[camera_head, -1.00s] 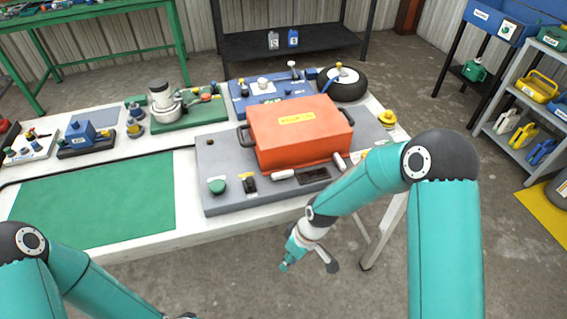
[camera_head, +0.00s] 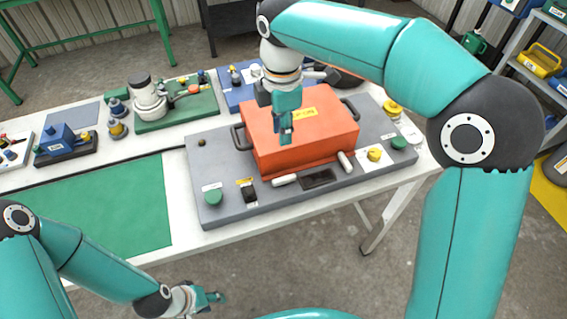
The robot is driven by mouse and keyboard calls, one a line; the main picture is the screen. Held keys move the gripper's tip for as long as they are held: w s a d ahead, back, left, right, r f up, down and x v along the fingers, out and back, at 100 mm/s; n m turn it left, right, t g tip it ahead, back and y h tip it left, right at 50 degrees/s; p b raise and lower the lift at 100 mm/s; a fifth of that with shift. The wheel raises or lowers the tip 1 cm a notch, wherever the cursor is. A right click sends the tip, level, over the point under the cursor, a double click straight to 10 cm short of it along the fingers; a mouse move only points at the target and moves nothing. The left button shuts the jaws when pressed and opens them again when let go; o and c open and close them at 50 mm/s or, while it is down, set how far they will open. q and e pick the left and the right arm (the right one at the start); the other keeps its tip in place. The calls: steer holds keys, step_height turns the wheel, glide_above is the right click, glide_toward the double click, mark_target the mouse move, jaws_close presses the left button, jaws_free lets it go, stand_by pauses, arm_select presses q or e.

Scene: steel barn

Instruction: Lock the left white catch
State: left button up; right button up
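The orange case (camera_head: 335,135) sits on a grey board on the table. The left white catch (camera_head: 285,181) is a short white bar low at the front of the case, lying nearly level. A second white catch (camera_head: 346,161) is to its right and looks more tilted. My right gripper (camera_head: 285,135) points down in front of or over the case's top, hiding part of it; I cannot tell whether it touches or how its fingers stand. My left gripper (camera_head: 216,297) is low, in front of the table, apart from the case; its finger opening is unclear.
The grey board (camera_head: 225,165) carries a green knob (camera_head: 213,197), a black switch (camera_head: 249,191), a yellow knob (camera_head: 375,154) and another green knob (camera_head: 399,143). A pump on a green board (camera_head: 190,115) stands behind left. The green mat (camera_head: 110,210) is bare.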

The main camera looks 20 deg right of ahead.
mark_target(284, 178)
steer(key=f, duration=1.6)
steer(key=shift+s+d+f, duration=0.15)
steer(key=shift+s+d, duration=0.05)
jaws_close()
